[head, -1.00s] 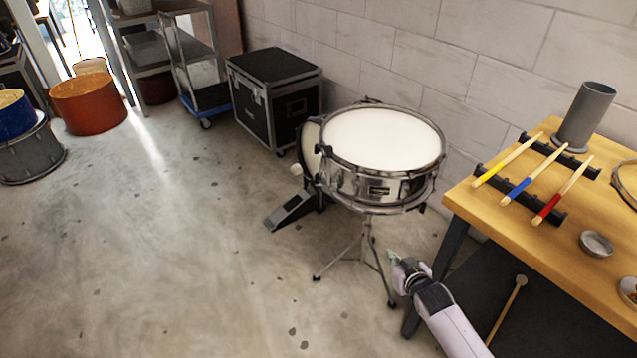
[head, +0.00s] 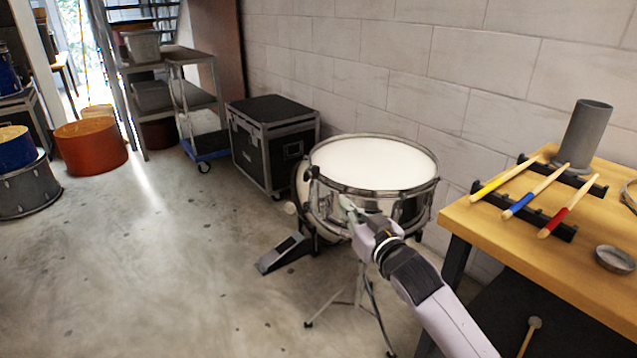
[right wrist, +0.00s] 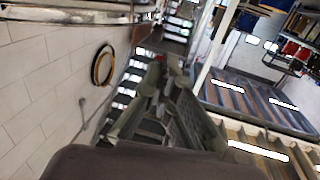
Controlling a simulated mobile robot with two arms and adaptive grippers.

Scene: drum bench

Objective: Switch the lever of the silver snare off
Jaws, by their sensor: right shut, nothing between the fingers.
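The silver snare (head: 372,164) stands on its stand in the middle of the head view, with a white head and a chrome shell. My right gripper (head: 346,204) is at the near side of the shell and overlaps it in the picture; I cannot tell whether it touches. The gripper is shut and empty. Its fingers (right wrist: 163,85) show close together in the right wrist view, where a metal band at the top left may be the snare's rim. The lever cannot be made out; my gripper and wrist cover part of the shell. My left gripper is not in view.
A wooden bench (head: 478,222) on the right carries a rack with several sticks, a grey cylinder (head: 585,136) and a round dish (head: 614,259). A black case (head: 270,145) and a pedal (head: 286,253) are near the snare. The floor at the left front is clear.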

